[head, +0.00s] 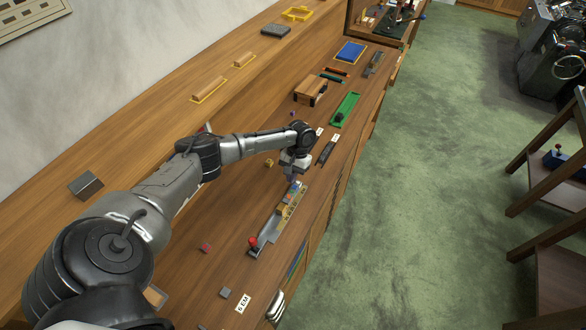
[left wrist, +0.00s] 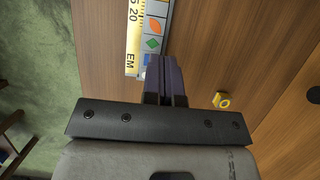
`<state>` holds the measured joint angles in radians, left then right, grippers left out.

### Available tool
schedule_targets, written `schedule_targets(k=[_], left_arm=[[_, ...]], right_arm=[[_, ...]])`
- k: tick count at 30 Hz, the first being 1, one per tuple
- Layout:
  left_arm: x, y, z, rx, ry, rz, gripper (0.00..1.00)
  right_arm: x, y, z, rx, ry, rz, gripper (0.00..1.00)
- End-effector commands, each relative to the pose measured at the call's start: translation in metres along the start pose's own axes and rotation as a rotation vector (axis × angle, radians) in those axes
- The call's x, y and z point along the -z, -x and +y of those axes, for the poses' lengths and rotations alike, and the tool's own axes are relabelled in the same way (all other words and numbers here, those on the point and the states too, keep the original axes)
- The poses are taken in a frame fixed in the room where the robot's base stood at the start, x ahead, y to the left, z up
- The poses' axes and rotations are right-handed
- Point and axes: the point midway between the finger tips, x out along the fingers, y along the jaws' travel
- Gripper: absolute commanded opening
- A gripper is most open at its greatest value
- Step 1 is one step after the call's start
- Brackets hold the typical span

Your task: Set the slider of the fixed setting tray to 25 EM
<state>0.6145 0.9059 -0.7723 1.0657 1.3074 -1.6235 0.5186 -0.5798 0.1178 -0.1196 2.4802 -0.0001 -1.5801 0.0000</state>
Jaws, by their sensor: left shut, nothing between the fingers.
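The setting tray (head: 266,232) is a long grey metal tray lying on the wooden bench, with a red-topped knob (head: 253,241) at its near end. Its slider position cannot be read here. In the left wrist view, the tray's end (left wrist: 132,45) shows a pale scale marked 20 and EM beside orange, green and blue marks. My left gripper (head: 291,179) is above the tray's far end, pointing down. Its dark fingers (left wrist: 165,62) are shut and empty beside the EM end, partly covering it; contact cannot be told. My right gripper is not in view.
A small yellow block (left wrist: 222,100) lies near the fingers. A card reading 6 EM (head: 243,303) and a small grey block (head: 225,293) lie near the bench's front.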

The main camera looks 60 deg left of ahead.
Motion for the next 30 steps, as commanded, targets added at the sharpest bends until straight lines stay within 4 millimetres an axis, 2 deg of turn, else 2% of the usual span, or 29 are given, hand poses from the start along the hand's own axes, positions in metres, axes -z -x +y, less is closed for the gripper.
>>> schedule_targets(k=[3, 7, 12, 16, 30], left_arm=[[-0.001, -0.024, 0.0, 0.0, 0.001, -0.002, 0.0], [0.0, -0.045, 0.0, 0.0, 0.001, -0.001, 0.0], [-0.022, -0.051, 0.0, 0.001, -0.001, -0.001, 0.0], [-0.031, -0.055, 0.0, 0.0, 0.0, 0.001, 0.0], [-0.037, -0.06, 0.0, -0.001, 0.001, 0.001, 0.0]], right_arm=[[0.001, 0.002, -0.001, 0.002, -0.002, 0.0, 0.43], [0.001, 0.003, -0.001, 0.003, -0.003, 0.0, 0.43], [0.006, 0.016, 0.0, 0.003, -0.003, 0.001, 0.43], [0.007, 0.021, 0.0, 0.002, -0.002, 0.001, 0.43], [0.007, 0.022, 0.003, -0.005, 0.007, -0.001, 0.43]])
